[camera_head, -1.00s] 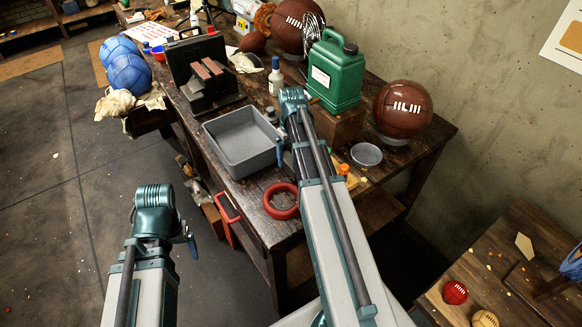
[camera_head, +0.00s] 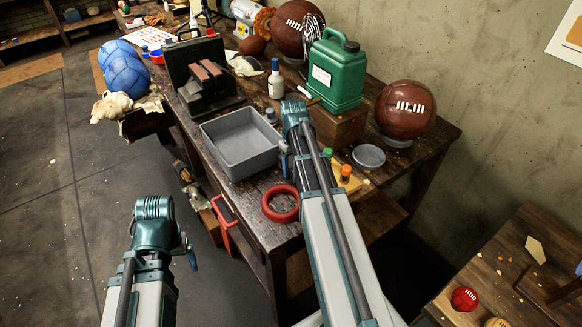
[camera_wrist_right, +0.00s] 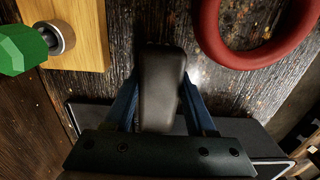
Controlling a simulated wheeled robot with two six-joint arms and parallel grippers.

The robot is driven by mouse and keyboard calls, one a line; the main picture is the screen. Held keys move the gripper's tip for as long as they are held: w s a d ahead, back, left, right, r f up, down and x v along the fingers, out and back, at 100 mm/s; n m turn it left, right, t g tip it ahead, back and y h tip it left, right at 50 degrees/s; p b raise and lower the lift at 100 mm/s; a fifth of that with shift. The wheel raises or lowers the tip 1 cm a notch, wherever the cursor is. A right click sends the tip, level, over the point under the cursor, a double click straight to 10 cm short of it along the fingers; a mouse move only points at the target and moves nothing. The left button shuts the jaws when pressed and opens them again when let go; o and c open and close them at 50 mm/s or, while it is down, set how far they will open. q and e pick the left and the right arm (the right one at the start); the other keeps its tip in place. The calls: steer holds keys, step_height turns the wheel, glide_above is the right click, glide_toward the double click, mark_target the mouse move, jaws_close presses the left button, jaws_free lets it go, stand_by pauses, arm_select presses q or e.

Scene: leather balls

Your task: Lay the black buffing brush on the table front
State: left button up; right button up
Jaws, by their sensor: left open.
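The black buffing brush (camera_wrist_right: 160,85) shows in the right wrist view as a dark, rounded, oblong block. It lies between the two blue fingers of my right gripper (camera_wrist_right: 159,100), which press against its sides. Below it is the dark wooden table top (camera_wrist_right: 150,22). In the head view my right gripper (camera_head: 286,165) is over the table front, beside the grey tray's right edge, and the brush cannot be made out there. My left gripper (camera_head: 191,256) is low at the left, off the table, open and empty.
A red ring (camera_head: 264,206) lies at the table front, close to the right gripper. The grey tray (camera_head: 216,150), a metal dish (camera_head: 368,156) and a green canister (camera_head: 336,75) stand nearby.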

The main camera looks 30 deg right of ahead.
mark_target(293, 164)
jaws_close()
steer(key=shift+r, duration=0.2)
step_height(293, 164, up, 2)
steer(key=shift+r+p, duration=0.1)
steer(key=shift+p, duration=1.15)
steer(key=shift+r+p, duration=0.9)
steer(key=s+a, duration=0.2)
steer(key=s, duration=0.2)
steer(key=s+a, duration=0.2)
steer(key=s, duration=0.3)
steer(key=s+a, duration=0.3)
steer(key=s, duration=0.2)
steer(key=shift+s+r+p, duration=0.2)
steer(key=shift+r+p, duration=0.1)
steer(key=shift+p, duration=0.05)
